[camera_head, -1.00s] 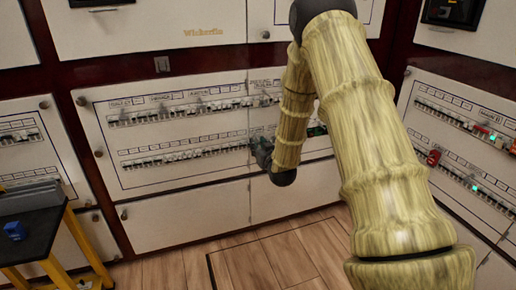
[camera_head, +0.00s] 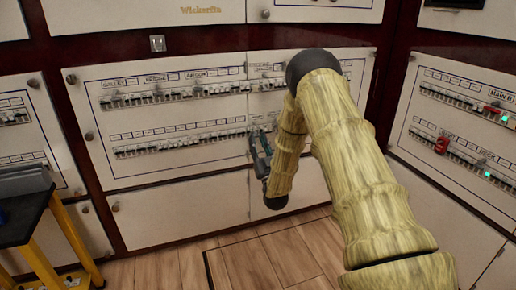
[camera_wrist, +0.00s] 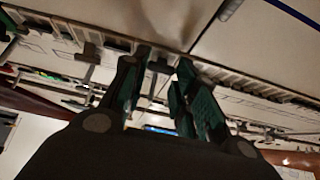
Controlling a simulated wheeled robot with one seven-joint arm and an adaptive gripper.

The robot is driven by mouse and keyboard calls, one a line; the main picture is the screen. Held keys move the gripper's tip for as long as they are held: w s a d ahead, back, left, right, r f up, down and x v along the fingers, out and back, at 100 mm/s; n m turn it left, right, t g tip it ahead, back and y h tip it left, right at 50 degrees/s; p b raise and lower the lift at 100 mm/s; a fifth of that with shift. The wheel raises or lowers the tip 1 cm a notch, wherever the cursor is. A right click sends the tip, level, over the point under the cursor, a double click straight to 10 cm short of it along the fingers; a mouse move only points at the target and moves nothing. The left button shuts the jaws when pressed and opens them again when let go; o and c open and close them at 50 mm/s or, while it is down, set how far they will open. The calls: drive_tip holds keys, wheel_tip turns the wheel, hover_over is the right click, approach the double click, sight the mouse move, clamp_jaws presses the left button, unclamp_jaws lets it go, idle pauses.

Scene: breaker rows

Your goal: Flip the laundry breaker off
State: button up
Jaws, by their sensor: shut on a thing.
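Two rows of breakers, an upper row (camera_head: 180,93) and a lower row (camera_head: 180,143), run across the white middle panel (camera_head: 130,121). The small labels are too blurred to tell which breaker is the laundry one. My gripper (camera_head: 262,145) is at the lower row, right of the panel's middle seam, and my arm hides the breakers to its right. In the wrist view, my gripper (camera_wrist: 160,72) has its dark green fingers on either side of a small grey breaker lever (camera_wrist: 160,64) and is shut on it. Which way the lever points is unclear.
A right-hand panel (camera_head: 440,150) has more breaker rows, with red pieces (camera_head: 442,145) and green lights. A black-topped yellow cart (camera_head: 20,220) stands at the lower left. The wooden floor (camera_head: 240,262) in front of the panel is clear.

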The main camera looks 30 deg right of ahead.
drive_tip(key=shift+w+d+f+t+h+b, duration=0.15)
drive_tip(key=shift+f+t+h+b, duration=0.3)
drive_tip(key=shift+b, duration=0.65)
drive_tip(key=shift+c, duration=0.2)
drive_tip(key=shift+o, duration=0.2)
drive_tip(key=shift+r, duration=0.1)
drive_tip(key=o, duration=1)
drive_tip(key=v, duration=1.2)
drive_tip(key=shift+w, duration=0.15)
